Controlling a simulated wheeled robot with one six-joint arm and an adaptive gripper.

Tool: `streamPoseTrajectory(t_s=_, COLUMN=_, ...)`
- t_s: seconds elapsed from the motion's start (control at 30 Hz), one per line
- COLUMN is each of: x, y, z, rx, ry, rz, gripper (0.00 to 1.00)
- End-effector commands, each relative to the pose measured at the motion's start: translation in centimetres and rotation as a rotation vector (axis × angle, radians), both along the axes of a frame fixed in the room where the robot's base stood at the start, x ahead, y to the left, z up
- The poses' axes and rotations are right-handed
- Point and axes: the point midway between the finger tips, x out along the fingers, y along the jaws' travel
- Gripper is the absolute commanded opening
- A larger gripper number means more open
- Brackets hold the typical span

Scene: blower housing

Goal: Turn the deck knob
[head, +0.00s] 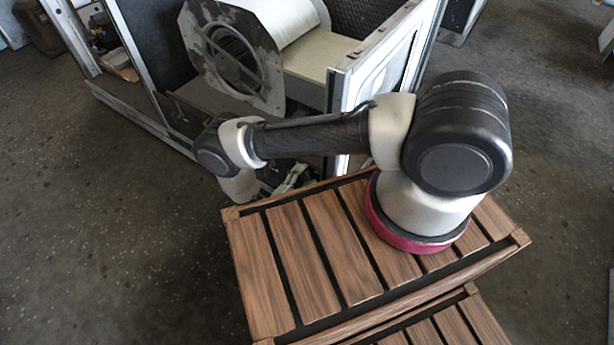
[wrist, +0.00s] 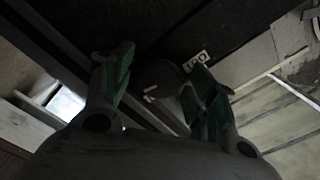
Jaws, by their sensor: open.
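In the wrist view a dark round knob (wrist: 158,76) with a small pale mark near its lower edge sits on a dark panel. A small white label with dark marks (wrist: 196,61) is just to its right. My gripper (wrist: 162,66) is open, with one green-padded finger on each side of the knob. The right finger appears close to the knob's edge; whether either finger touches it I cannot tell. The view is dim. In the head view the knob cannot be made out, and my arm hides most of the area around the gripper.
The blower housing (head: 232,57), with a round opening, stands in a metal-framed cabinet beyond my arm. A light framed panel (head: 378,72) stands upright close to the arm. A slatted wooden platform (head: 303,262) lies under the arm's base. Open floor is at left.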

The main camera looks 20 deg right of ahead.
Motion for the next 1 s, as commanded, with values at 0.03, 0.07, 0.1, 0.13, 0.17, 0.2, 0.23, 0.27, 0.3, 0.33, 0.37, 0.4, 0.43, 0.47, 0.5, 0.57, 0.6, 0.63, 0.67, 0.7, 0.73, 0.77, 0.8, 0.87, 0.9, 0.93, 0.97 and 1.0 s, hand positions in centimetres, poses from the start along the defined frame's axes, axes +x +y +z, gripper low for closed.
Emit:
streamPoseTrajectory(t_s=0.03, x=-0.01, y=-0.01, z=0.0, rx=0.0, ry=0.0, rz=0.0, gripper=0.54)
streamPoseTrajectory(t_s=0.07, x=-0.02, y=-0.01, z=0.0, rx=0.0, ry=0.0, rz=0.0, gripper=0.49)
streamPoseTrajectory(t_s=0.1, x=-0.02, y=-0.01, z=0.0, rx=0.0, ry=0.0, rz=0.0, gripper=0.41)
streamPoseTrajectory(t_s=0.13, x=-0.02, y=-0.01, z=0.0, rx=0.0, ry=0.0, rz=0.0, gripper=0.36)
streamPoseTrajectory(t_s=0.17, x=-0.02, y=-0.01, z=0.0, rx=0.0, ry=0.0, rz=0.0, gripper=0.3)
streamPoseTrajectory(t_s=0.2, x=-0.03, y=-0.02, z=0.0, rx=0.0, ry=0.0, rz=0.0, gripper=0.23)
streamPoseTrajectory(t_s=0.23, x=-0.03, y=-0.02, z=0.0, rx=0.0, ry=0.0, rz=0.0, gripper=0.18)
streamPoseTrajectory(t_s=0.27, x=-0.03, y=-0.02, z=0.0, rx=0.0, ry=0.0, rz=0.0, gripper=0.12)
streamPoseTrajectory(t_s=0.3, x=-0.03, y=-0.02, z=0.0, rx=0.0, ry=0.0, rz=0.0, gripper=0.12)
streamPoseTrajectory(t_s=0.33, x=-0.03, y=-0.02, z=-0.01, rx=0.0, ry=0.0, rz=0.0, gripper=0.12)
streamPoseTrajectory(t_s=0.37, x=-0.03, y=-0.02, z=-0.01, rx=0.0, ry=0.0, rz=0.0, gripper=0.12)
streamPoseTrajectory(t_s=0.4, x=-0.03, y=-0.04, z=0.0, rx=0.001, ry=-0.001, rz=0.0, gripper=0.12)
streamPoseTrajectory(t_s=0.43, x=-0.04, y=-0.03, z=0.0, rx=0.002, ry=-0.002, rz=0.0, gripper=0.12)
streamPoseTrajectory(t_s=0.47, x=-0.04, y=-0.03, z=-0.01, rx=0.003, ry=-0.004, rz=0.0, gripper=0.12)
streamPoseTrajectory(t_s=0.5, x=-0.04, y=-0.03, z=-0.01, rx=0.006, ry=-0.008, rz=0.0, gripper=0.12)
streamPoseTrajectory(t_s=0.57, x=-0.05, y=-0.04, z=-0.02, rx=0.014, ry=-0.019, rz=0.0, gripper=0.12)
streamPoseTrajectory(t_s=0.6, x=-0.05, y=-0.04, z=-0.03, rx=0.021, ry=-0.028, rz=0.0, gripper=0.12)
streamPoseTrajectory(t_s=0.63, x=-0.05, y=-0.04, z=-0.03, rx=0.026, ry=-0.036, rz=0.0, gripper=0.12)
streamPoseTrajectory(t_s=0.67, x=-0.05, y=-0.04, z=-0.03, rx=0.035, ry=-0.046, rz=-0.001, gripper=0.12)
streamPoseTrajectory(t_s=0.7, x=-0.06, y=-0.04, z=-0.04, rx=0.045, ry=-0.061, rz=-0.001, gripper=0.12)
streamPoseTrajectory(t_s=0.73, x=-0.06, y=-0.04, z=-0.04, rx=0.055, ry=-0.075, rz=-0.001, gripper=0.12)
streamPoseTrajectory(t_s=0.77, x=-0.06, y=-0.05, z=-0.04, rx=0.065, ry=-0.088, rz=-0.001, gripper=0.12)
streamPoseTrajectory(t_s=0.8, x=-0.07, y=-0.05, z=-0.05, rx=0.081, ry=-0.11, rz=-0.001, gripper=0.12)
streamPoseTrajectory(t_s=0.87, x=-0.08, y=-0.04, z=-0.06, rx=0.108, ry=-0.147, rz=-0.001, gripper=0.12)
streamPoseTrajectory(t_s=0.9, x=-0.07, y=-0.04, z=-0.07, rx=0.127, ry=-0.173, rz=-0.001, gripper=0.12)
streamPoseTrajectory(t_s=0.93, x=-0.08, y=-0.04, z=-0.07, rx=0.142, ry=-0.194, rz=-0.001, gripper=0.12)
streamPoseTrajectory(t_s=0.97, x=-0.08, y=-0.04, z=-0.07, rx=0.158, ry=-0.216, rz=-0.001, gripper=0.12)
streamPoseTrajectory(t_s=1.0, x=-0.08, y=-0.05, z=-0.08, rx=0.18, ry=-0.246, rz=-0.001, gripper=0.12)
